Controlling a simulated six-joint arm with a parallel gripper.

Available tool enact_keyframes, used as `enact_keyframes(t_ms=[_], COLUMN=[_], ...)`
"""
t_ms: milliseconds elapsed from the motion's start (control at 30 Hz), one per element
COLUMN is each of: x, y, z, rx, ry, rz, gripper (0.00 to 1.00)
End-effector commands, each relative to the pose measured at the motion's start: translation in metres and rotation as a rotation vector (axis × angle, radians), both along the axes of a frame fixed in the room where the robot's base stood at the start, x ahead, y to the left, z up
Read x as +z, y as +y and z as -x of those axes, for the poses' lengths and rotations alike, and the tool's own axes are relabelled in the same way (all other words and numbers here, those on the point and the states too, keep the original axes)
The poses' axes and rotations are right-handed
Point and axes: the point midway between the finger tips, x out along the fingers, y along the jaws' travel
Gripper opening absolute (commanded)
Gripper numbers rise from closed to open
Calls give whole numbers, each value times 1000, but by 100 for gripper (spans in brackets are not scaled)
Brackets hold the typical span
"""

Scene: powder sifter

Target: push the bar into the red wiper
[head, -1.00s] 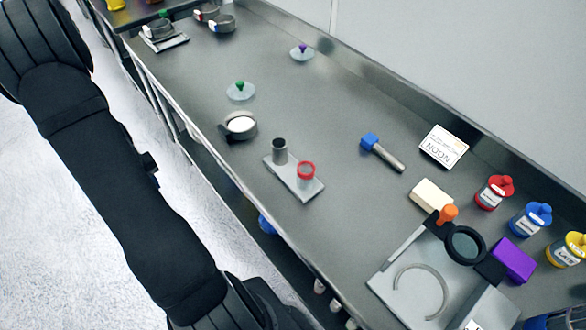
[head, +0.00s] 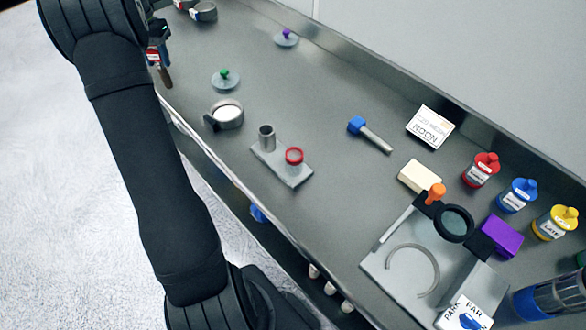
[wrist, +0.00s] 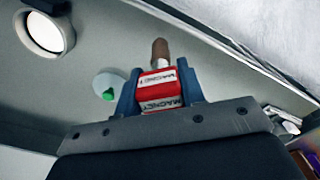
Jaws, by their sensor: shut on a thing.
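My gripper (wrist: 157,84) is shut on a red block (wrist: 161,98) labelled MAGNET, and a brown-tipped bar (wrist: 160,50) sticks out beyond it. In the head view the gripper (head: 157,48) is at the upper left, beyond the bench's front edge, with the brown bar end (head: 166,77) pointing down. The red ring (head: 294,155), which looks like the red wiper, sits on a flat grey stand (head: 284,177) beside an upright grey tube (head: 266,138). The bar is well apart from this ring.
Near the stand are a round pan with a white disc (head: 227,113), a green-knobbed lid (head: 225,78) and a blue-headed rod (head: 370,133). A magnifier stand (head: 420,255) and several coloured jars fill the right side.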

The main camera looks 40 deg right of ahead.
Motion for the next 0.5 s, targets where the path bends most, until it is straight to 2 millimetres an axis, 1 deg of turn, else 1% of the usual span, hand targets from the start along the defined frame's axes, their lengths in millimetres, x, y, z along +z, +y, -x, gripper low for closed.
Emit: enact_keyframes(t_ms=[33,100,167,267,300,367,400,467,500], x=[9,16,21,27,29,34,36,40,43], y=[-16,-34,-49,-71,-79,-92,-99,-108,-113], z=[12,31,51,88,105,131,150,178,196], rx=[-36,-79,-112,-166,-189,-226,-251,-289,-314], ry=[-3,-2,-2,-2,-2,-2,-3,-3,-3], rz=[1,1,1,1,1,1,2,2,2], gripper=[5,5,5,5,5,5,5,5,5])
